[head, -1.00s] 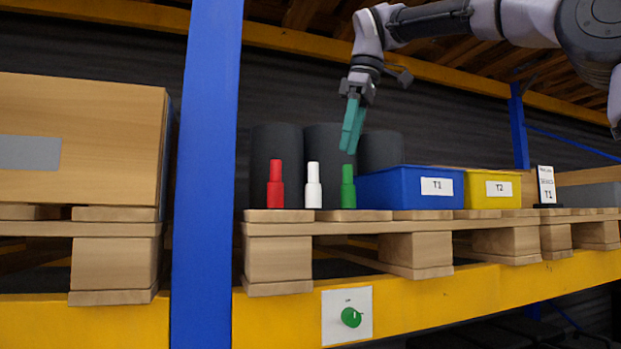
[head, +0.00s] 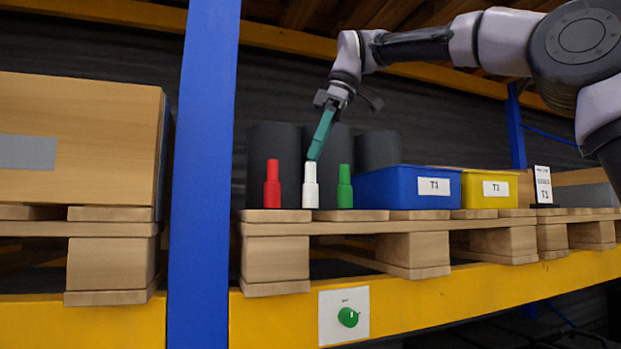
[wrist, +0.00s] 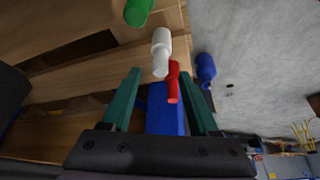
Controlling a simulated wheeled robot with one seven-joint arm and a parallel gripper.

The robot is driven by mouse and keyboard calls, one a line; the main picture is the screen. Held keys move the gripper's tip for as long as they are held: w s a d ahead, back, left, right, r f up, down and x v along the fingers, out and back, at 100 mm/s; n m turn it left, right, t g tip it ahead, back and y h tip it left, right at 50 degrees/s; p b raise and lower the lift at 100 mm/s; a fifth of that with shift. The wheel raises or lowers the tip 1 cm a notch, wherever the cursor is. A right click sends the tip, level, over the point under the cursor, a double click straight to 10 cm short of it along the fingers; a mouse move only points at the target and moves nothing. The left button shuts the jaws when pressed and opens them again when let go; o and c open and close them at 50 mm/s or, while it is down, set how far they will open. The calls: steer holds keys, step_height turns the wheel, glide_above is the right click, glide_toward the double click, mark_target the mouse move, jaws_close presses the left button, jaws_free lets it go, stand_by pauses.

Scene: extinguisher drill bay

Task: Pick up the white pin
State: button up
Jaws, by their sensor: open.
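The white pin (head: 310,187) stands upright on the wooden pallet (head: 420,215), between a red pin (head: 272,186) on its left and a green pin (head: 345,188) on its right. My gripper (head: 315,153) is just above the top of the white pin, tilted, with its teal fingers pointing down. In the wrist view my gripper (wrist: 160,88) has its two fingers spread apart with nothing held between them. The white pin (wrist: 161,50) and the red pin (wrist: 173,84) show beyond the fingertips, and the green pin (wrist: 138,12) is at the top edge.
A blue bin marked T1 (head: 400,188) and a yellow bin marked T2 (head: 490,190) stand right of the pins. Dark cylinders (head: 275,140) stand close behind. A blue upright post (head: 203,180) is at the left. A green knob (head: 348,317) is on the yellow beam below.

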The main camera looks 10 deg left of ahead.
mark_target(310, 163)
steer(key=x, duration=0.3)
steer(key=shift+f, duration=0.15)
jaws_close()
